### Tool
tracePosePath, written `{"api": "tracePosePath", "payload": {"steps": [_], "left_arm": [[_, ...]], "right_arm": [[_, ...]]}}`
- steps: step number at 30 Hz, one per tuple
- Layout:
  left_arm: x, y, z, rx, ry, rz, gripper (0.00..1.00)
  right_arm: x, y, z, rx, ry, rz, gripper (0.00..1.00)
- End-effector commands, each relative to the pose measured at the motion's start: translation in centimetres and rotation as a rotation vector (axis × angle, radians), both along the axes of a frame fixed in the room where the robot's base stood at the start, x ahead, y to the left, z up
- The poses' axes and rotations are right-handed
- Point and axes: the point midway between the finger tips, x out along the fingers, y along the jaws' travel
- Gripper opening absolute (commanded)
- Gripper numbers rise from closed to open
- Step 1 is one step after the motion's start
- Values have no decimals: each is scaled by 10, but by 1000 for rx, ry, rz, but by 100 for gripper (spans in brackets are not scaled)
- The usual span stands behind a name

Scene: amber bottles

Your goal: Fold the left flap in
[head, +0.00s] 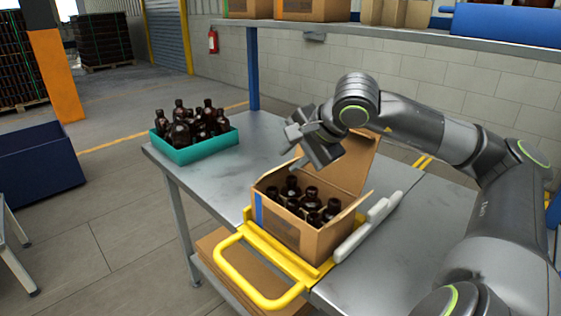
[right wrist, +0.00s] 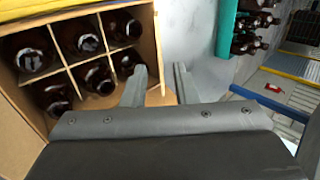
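The open cardboard box (head: 288,232) stands on the metal table and holds several dark amber bottles (head: 311,197) in divider cells. A large flap (head: 352,165) stands up at its back. The left flap (head: 277,176) appears raised at the left edge, partly hidden by my gripper. My right gripper (head: 311,142) is above the box's back left side. In the right wrist view its fingers (right wrist: 160,86) are apart, with a strip of cardboard (right wrist: 159,98) showing between them; contact cannot be told. Box and bottles (right wrist: 97,76) fill the left there. My left gripper is out of view.
A teal crate (head: 205,150) of bottles stands at the table's far left. A pale grey bar (head: 368,228) lies right of the box. A shelf (head: 420,33) with boxes is behind.

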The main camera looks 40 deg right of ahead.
Motion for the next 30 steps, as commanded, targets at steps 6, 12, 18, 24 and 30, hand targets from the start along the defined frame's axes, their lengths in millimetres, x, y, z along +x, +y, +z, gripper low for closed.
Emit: {"api": "tracePosePath", "payload": {"steps": [6,12,18,24,30], "left_arm": [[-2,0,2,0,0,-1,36],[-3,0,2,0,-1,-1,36],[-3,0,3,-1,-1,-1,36],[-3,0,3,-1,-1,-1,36],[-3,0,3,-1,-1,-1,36]], "right_arm": [[12,1,-12,5,-2,3,26],[22,3,-25,5,-1,2,26],[33,3,-37,3,-2,1,26],[38,3,-43,1,0,1,26],[38,3,-44,0,0,0,26]]}}
